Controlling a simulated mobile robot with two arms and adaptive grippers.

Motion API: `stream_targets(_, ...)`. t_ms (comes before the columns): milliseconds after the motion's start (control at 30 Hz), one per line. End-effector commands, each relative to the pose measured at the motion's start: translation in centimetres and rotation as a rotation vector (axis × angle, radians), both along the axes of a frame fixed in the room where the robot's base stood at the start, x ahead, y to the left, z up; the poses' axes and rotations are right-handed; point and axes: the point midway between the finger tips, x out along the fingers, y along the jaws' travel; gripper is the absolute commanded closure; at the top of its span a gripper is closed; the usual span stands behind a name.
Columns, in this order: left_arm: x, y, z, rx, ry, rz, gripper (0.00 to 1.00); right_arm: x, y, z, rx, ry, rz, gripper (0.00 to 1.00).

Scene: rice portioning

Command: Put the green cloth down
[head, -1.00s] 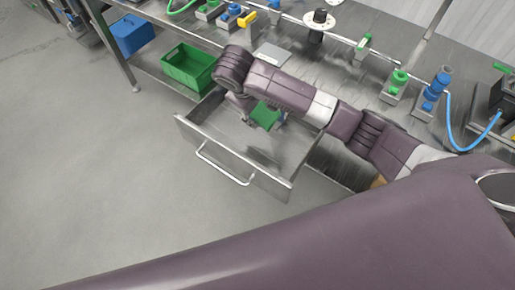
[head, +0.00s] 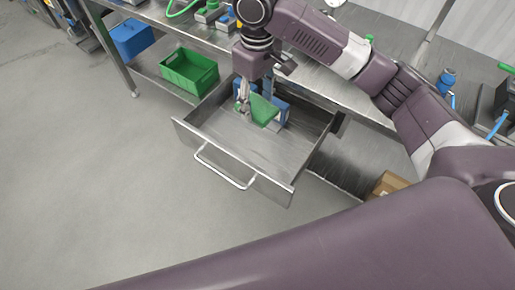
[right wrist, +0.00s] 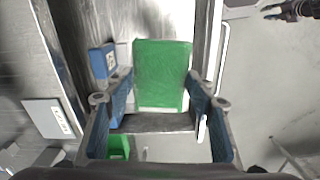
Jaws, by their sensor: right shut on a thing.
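The green cloth (head: 264,111) is a flat, stiff-looking piece inside the open metal drawer (head: 232,167). My right gripper (head: 245,104) reaches down into the drawer from above and is shut on the cloth. In the right wrist view the cloth (right wrist: 162,72) spans between the two blue-padded fingers (right wrist: 165,112). I cannot tell whether its lower edge touches the drawer floor. My left gripper is not in view.
A blue object (right wrist: 102,60) is beside the cloth. A green crate (head: 188,72) and a blue bin (head: 131,38) sit on the shelf left of the drawer. A cardboard box (head: 389,183) is on the right. The drawer's front part is bare.

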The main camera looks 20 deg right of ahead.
Motion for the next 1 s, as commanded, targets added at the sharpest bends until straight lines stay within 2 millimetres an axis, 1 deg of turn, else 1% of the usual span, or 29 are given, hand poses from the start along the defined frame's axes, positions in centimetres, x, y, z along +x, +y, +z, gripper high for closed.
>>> stream_targets(167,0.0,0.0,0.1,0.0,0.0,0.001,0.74,-0.2,-0.1,-3.8,-0.003,0.008,-0.001,0.7)
stream_targets(400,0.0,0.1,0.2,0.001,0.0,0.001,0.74,-0.2,-0.1,-10.2,-0.004,0.006,-0.001,0.7)
stream_targets(500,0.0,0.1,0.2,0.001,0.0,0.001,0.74,-0.2,-0.1,-12.6,-0.003,0.005,-0.001,0.7)
stream_targets(600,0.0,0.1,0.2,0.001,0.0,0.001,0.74,-0.1,-0.1,-14.3,-0.003,0.003,0.0,0.7)
stream_targets(767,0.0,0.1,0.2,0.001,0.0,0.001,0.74,0.0,0.0,-15.6,-0.001,0.002,0.0,0.7)
stream_targets(867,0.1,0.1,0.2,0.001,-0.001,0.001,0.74,-0.1,-0.1,-16.9,-0.003,0.003,0.0,0.7)
stream_targets(933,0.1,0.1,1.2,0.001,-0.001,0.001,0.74,-0.2,0.0,-17.6,-0.002,0.005,-0.001,0.7)
stream_targets(1000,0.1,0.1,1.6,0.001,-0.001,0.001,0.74,-0.1,0.0,-18.4,-0.001,0.004,-0.001,0.7)
